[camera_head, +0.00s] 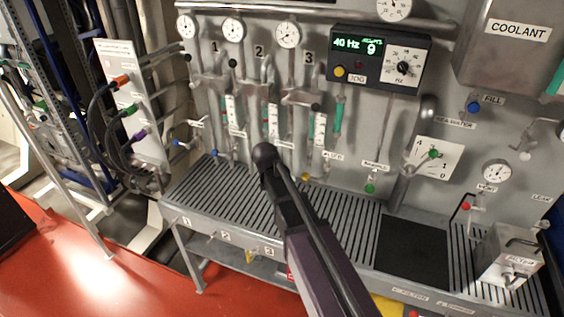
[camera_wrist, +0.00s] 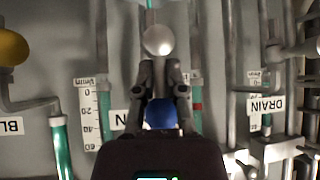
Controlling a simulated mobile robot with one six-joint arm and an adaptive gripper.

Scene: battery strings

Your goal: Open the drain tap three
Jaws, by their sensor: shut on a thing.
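In the wrist view my gripper (camera_wrist: 161,92) has its two dark fingers closed around a blue knob (camera_wrist: 161,115), at the foot of the third column. Dark fingers and the wrist body hide part of the knob and its stem. A partly covered white label (camera_wrist: 124,119) stands beside it. In the head view my arm reaches up to the panel and its dark end (camera_head: 264,157) covers the third drain tap. Column number 3 (camera_head: 308,58) is above. Blue drain knobs of the first (camera_head: 177,143) and second (camera_head: 214,153) columns show to the left.
A yellow knob (camera_head: 305,177) is just right of my gripper, near the bleed label (camera_head: 333,155). Sight tubes and pipes stand close around it. A slatted metal bench (camera_head: 225,195) runs below. A green knob (camera_head: 370,188) is further right.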

